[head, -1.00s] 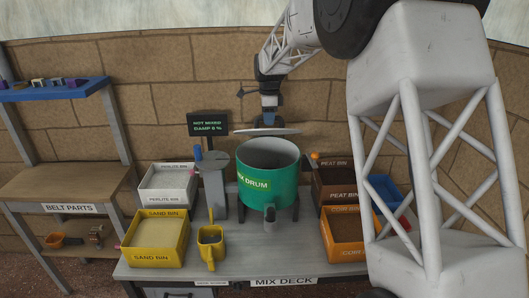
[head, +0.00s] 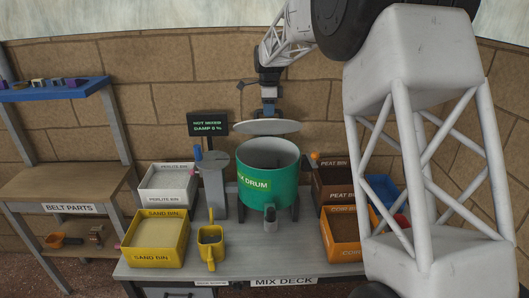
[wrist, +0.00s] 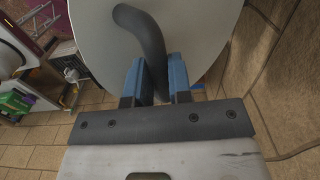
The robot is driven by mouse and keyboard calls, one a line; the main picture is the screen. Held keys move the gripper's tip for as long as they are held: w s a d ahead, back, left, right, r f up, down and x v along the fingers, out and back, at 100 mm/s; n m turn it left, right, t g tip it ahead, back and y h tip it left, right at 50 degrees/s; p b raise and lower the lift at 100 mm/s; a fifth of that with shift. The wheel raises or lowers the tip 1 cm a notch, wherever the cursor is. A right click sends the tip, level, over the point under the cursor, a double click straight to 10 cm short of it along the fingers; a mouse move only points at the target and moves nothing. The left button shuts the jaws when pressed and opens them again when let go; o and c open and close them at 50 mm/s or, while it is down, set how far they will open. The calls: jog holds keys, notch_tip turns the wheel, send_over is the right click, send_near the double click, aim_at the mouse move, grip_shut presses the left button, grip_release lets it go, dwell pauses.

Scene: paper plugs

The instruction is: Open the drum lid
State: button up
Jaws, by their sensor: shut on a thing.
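The green mix drum (head: 268,178) stands upright on the mix deck with its top open. The grey disc lid (head: 267,127) is in the air above the drum's back rim, slightly tilted and apart from it. My gripper (head: 268,108) is above the lid. In the wrist view my gripper (wrist: 158,88) has its blue fingers shut on the dark curved handle (wrist: 145,35) of the lid (wrist: 200,28). The drum is hidden in the wrist view.
The perlite bin (head: 167,187), sand bin (head: 156,238), yellow scoop cup (head: 210,243) and a grey post (head: 213,180) stand left of the drum. The peat bin (head: 335,190) and an orange bin (head: 345,235) stand right. A screen (head: 208,124) reads "NOT MIXED". A stone wall is behind.

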jog(key=shift+w+r, duration=0.8)
jog(key=shift+w, duration=0.3)
jog(key=shift+w+r, duration=0.75)
jog(key=shift+w, duration=0.35)
jog(key=o, duration=0.8)
jog(key=shift+o, duration=0.2)
jog(key=shift+r, duration=0.1)
jog(key=shift+r, duration=2.9)
jog(key=shift+s, duration=0.15)
jog(key=s, duration=0.9)
jog(key=shift+s, duration=0.35)
